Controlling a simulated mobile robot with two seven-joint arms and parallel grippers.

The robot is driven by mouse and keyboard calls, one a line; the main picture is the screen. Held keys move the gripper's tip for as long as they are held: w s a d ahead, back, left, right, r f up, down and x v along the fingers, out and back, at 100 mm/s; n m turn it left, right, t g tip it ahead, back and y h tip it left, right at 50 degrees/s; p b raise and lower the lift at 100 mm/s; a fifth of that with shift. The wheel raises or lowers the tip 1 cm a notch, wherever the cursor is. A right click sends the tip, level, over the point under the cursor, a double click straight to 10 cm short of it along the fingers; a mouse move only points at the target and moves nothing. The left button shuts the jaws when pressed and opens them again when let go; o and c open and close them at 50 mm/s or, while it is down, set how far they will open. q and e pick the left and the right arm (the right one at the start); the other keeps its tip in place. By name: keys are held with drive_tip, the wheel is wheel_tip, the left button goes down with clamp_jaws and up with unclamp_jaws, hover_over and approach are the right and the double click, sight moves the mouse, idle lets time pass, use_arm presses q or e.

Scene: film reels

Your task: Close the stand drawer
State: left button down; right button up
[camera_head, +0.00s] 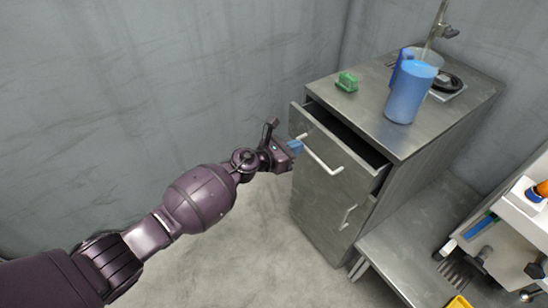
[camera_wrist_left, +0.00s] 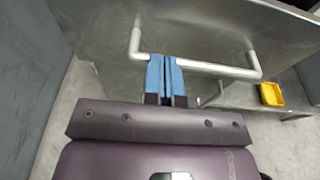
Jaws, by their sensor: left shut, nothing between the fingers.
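The grey metal stand (camera_head: 450,103) stands right of centre in the head view. Its top drawer (camera_head: 336,155) is pulled partly open, with a dark gap showing behind its front. The drawer has a pale bar handle (camera_head: 322,157), which also shows in the left wrist view (camera_wrist_left: 215,69). My left gripper (camera_head: 298,148) is at the left part of the drawer front, near the handle's left end. In the left wrist view its blue fingers (camera_wrist_left: 165,75) are together and empty, close to the handle; I cannot tell whether they touch it. My right gripper is not in view.
A blue pitcher (camera_head: 410,92) and a green object (camera_head: 347,82) are on the stand's top, beside a small sink with a tap (camera_head: 437,28). A lower drawer with a handle (camera_head: 348,216) is below. A low bench (camera_head: 400,262) adjoins on the right. The floor (camera_head: 250,240) in front is clear.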

sight(313, 138)
use_arm(q)
drive_tip(key=x, duration=0.2)
drive_tip(key=b+x, duration=0.1)
drive_tip(key=x, duration=0.1)
drive_tip(key=shift+w+d+r, duration=0.2)
drive_tip(key=shift+d, duration=0.05)
drive_tip(key=shift+w+d+r, duration=0.1)
drive_tip(key=shift+r, duration=0.35)
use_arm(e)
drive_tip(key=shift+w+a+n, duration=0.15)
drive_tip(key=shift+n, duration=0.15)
